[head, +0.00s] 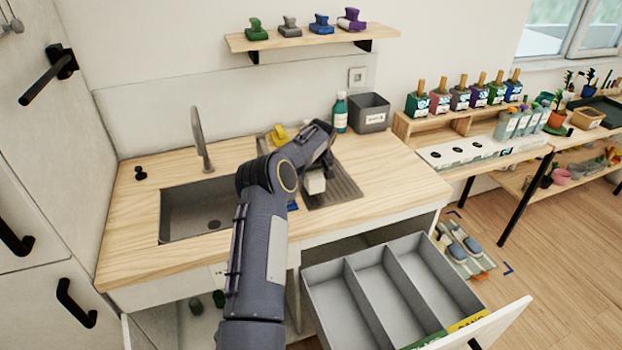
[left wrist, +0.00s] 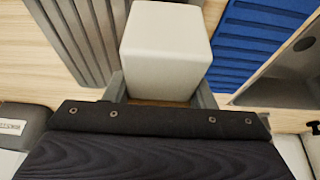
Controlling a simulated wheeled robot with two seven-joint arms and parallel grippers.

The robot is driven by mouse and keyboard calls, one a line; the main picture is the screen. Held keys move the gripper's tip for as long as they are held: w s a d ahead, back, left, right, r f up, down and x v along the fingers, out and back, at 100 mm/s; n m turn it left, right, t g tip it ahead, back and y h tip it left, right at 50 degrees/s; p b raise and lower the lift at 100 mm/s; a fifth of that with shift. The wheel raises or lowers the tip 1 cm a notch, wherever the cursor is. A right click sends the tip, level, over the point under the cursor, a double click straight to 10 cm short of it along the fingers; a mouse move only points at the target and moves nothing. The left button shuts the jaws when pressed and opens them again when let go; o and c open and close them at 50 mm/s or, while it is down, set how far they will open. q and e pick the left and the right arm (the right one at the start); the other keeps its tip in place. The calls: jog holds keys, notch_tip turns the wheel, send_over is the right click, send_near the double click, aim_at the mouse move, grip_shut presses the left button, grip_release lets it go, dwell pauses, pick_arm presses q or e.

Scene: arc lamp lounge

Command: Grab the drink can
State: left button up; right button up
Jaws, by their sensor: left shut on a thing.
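No drink can can be made out in either view. My left gripper (head: 317,171) is shut on a white block (head: 315,184) with rounded edges, held over the grey ribbed drainboard (head: 345,190) by the sink. In the left wrist view the white block (left wrist: 165,50) sits between the two grey fingers, with the drainboard (left wrist: 75,40) and a blue ribbed mat (left wrist: 262,45) beyond it. My right gripper is not in view.
An open drawer (head: 345,290) with three empty compartments juts out below the counter; its front has green and yellow labels. The sink (head: 190,222) and tap (head: 200,140) are at left. A green bottle (head: 340,113) and grey bin (head: 369,112) stand behind.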

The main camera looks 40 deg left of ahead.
pick_arm(q)
notch_tip(320, 180, down, 3)
jog(key=shift+f, duration=0.15)
jog(key=shift+f, duration=0.15)
jog(key=o, duration=1.1)
